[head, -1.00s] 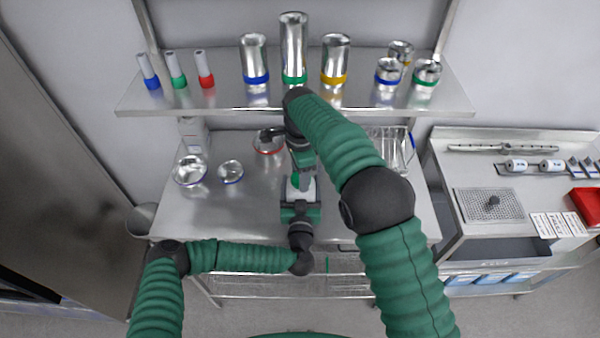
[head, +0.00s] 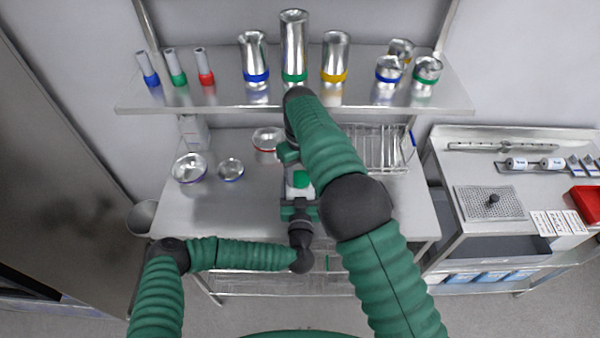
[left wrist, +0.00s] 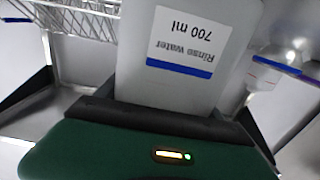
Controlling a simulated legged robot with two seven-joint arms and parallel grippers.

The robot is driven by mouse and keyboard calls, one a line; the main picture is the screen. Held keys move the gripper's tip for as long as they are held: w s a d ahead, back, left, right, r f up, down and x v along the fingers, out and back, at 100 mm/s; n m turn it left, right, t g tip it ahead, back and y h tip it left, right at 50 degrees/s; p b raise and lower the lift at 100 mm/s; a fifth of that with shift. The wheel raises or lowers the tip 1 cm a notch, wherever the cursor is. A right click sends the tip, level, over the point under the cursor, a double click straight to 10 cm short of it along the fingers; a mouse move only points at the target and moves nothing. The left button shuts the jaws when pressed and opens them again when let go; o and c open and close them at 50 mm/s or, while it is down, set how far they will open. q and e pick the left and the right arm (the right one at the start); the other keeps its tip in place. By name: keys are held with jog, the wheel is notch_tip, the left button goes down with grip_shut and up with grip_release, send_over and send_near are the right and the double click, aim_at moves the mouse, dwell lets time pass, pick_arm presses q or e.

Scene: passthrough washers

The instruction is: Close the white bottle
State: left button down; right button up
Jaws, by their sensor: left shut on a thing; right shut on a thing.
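The white bottle (head: 300,193) stands upright over the front middle of the steel table. My left gripper (head: 299,208) is shut on it. In the left wrist view the bottle (left wrist: 130,75) fills the middle, with a "Rinse water 700 ml" label and a blue stripe; its top is out of that view. A green cap (head: 301,179) shows at the bottle's top; I cannot tell whether it is seated or just above the neck. My right gripper (head: 291,155) is over the bottle top and shut, apparently on the cap; its fingertips are mostly hidden by my right arm.
A wire rack (head: 385,150) is at the back right. A shelf (head: 215,100) with several bottles and cylinders crosses above the table's back. The table's left front is clear.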

pick_arm(q)
jog(key=shift+d, duration=0.1)
pick_arm(e)
jog(key=shift+a+m, duration=0.1)
jog(key=shift+m, duration=0.2)
jog(key=o, duration=1.3)
